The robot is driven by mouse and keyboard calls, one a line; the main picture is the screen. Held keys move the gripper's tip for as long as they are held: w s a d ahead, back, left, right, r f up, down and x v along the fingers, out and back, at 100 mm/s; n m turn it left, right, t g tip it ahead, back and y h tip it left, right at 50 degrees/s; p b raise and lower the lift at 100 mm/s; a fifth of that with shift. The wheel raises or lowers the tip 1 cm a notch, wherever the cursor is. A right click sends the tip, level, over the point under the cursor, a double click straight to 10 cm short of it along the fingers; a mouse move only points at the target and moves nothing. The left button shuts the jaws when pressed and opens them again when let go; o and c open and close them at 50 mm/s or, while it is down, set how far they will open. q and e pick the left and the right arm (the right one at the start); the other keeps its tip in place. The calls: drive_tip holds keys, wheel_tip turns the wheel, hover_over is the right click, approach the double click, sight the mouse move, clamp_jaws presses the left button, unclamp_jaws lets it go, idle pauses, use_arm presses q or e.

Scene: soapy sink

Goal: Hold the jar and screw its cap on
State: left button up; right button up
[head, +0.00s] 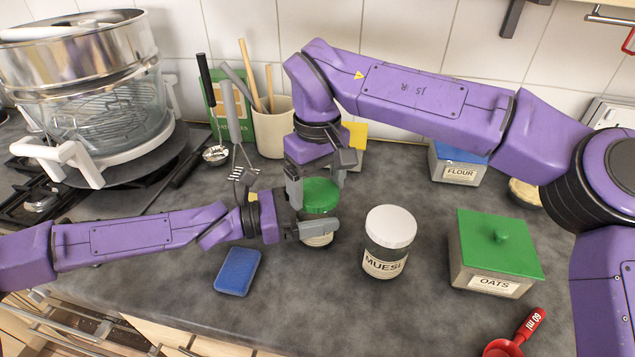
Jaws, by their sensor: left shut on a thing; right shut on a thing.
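A jar (318,239) with a green cap (321,195) stands on the worktop in the middle of the head view. My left gripper (312,226) reaches in from the left and is shut on the jar's body, hiding most of it. My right gripper (318,180) comes down from above and is shut on the green cap, with a finger on either side. The cap sits at the top of the jar. I cannot tell how far it is threaded on.
A white-lidded muesli jar (387,244) stands close to the right, with a green-lidded oats box (492,262) beyond it. A blue sponge (237,271) lies front left. Behind are a utensil crock (273,132) and a flour box (457,165). A red scoop (512,340) lies front right.

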drive_tip(key=shift+m, duration=0.3)
drive_tip(key=shift+r, duration=0.1)
drive_tip(key=o, duration=0.9)
drive_tip(key=shift+c, duration=0.2)
drive_tip(key=shift+r, duration=2.2)
